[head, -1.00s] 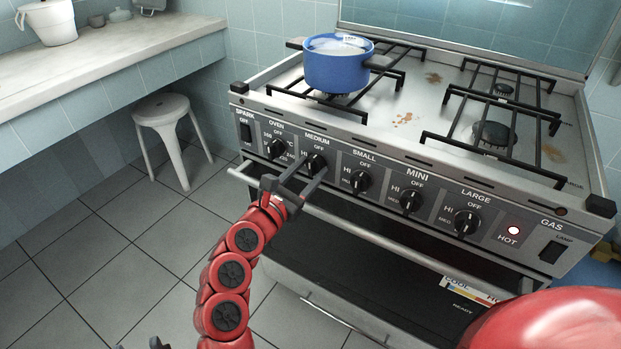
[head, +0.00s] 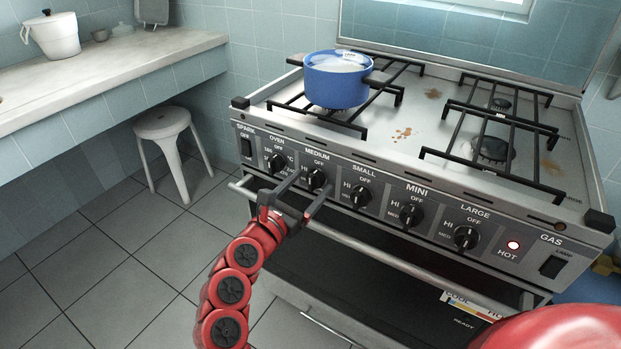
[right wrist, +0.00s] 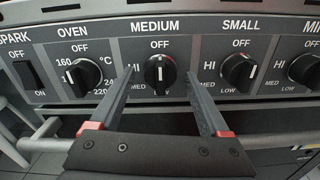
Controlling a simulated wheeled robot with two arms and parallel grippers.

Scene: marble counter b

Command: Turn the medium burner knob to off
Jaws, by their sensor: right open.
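The medium burner knob (head: 316,179) is a round black knob with a white mark on the stove's front panel, between the oven knob (head: 277,163) and the small knob (head: 360,196). In the right wrist view the medium knob (right wrist: 160,73) has its white mark close to upright, below the word OFF. My right gripper (head: 311,183) is open in front of it. In the right wrist view its fingertips (right wrist: 159,76) lie on either side of the knob, with gaps showing. I cannot tell how deep they reach. My left gripper is out of view.
The oven handle bar (head: 400,259) runs below the knobs, close to my right gripper. A white stool (head: 163,125) stands left under the counter (head: 90,72). The red HOT lamp (head: 513,245) is lit.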

